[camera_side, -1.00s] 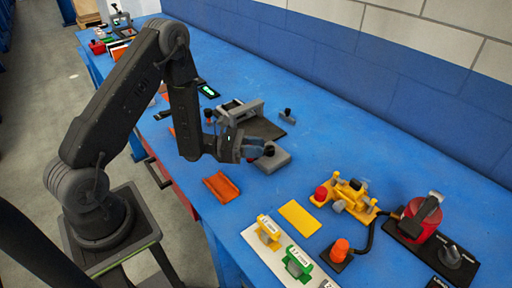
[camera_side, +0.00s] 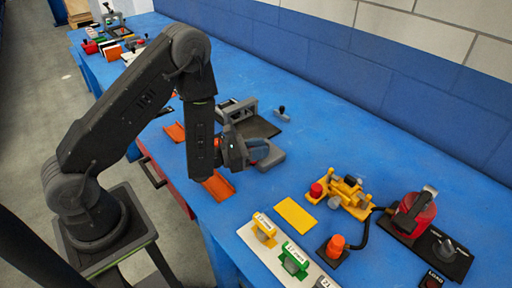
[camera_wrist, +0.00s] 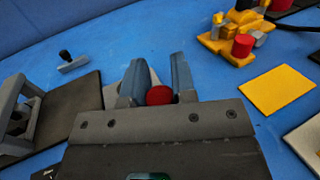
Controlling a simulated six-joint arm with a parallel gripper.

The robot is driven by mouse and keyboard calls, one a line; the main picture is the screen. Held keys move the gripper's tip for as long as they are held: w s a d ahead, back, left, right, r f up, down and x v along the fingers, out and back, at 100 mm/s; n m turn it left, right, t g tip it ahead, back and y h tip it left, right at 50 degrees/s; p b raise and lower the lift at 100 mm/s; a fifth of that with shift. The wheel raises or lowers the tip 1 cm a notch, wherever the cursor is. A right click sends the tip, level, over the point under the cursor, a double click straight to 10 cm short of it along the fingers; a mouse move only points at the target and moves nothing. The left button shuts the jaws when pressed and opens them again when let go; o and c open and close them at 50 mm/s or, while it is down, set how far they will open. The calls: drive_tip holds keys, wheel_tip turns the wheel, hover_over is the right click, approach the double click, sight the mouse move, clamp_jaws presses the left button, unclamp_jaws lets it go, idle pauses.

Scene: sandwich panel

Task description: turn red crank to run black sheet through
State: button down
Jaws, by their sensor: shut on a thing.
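My gripper (camera_side: 258,150) is shut on the red crank knob (camera_wrist: 159,95), which shows between the two blue-grey fingers in the wrist view. The rest of the crank is hidden behind the gripper. A grey roller frame (camera_side: 240,108) stands just behind the gripper in the side view; part of it shows at the left of the wrist view (camera_wrist: 14,105). A grey block (camera_side: 272,158) is beside the fingers.
A yellow plate (camera_side: 295,215) and a yellow device with a red knob (camera_side: 316,190) are to the right. An orange channel piece (camera_side: 218,186) lies in front of my gripper. A small black-knobbed handle (camera_side: 281,113) stands behind the sheet.

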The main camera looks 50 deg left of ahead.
idle(0.3)
drive_tip(key=c, duration=0.9)
unclamp_jaws()
drive_tip(key=shift+c, duration=0.2)
drive_tip(key=shift+s+a, duration=0.1)
drive_tip(key=shift+s, duration=0.15)
drive_tip(key=v, duration=0.2)
drive_tip(key=shift+s+a, duration=0.1)
drive_tip(key=shift+s, duration=0.15)
wheel_tip(320, 180, up, 5)
drive_tip(key=shift+r, duration=1)
drive_tip(key=shift+c, duration=0.3)
